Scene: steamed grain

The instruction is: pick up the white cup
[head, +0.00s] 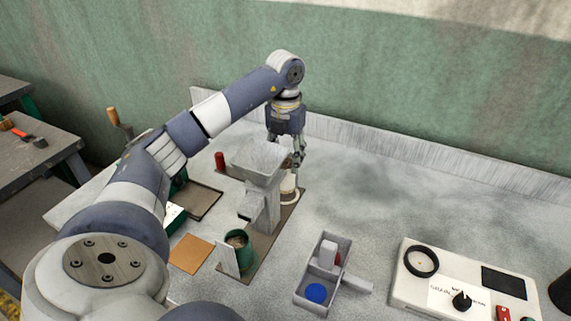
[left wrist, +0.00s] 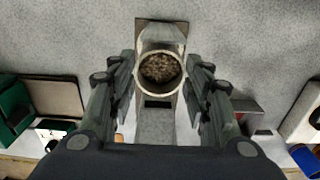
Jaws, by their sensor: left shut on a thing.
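The white cup (left wrist: 160,87) shows in the left wrist view between my left gripper's fingers, filled with brown grain. In the head view the cup (head: 288,190) is partly hidden behind the grey machine with a square hopper (head: 263,205). My left gripper (head: 294,183) points down behind this machine and is shut on the cup. The fingers flank it on both sides in the left wrist view (left wrist: 160,72). The cup is upright, at the far end of the brown base plate (head: 284,210); I cannot tell whether it touches the plate. My right gripper is not in view.
A green cup (head: 238,252) stands at the machine's near end. A grey divided tray (head: 322,275) with a blue disc (head: 316,293) lies to the right. A white scale-like panel (head: 425,285) is further right. The back right of the counter is clear.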

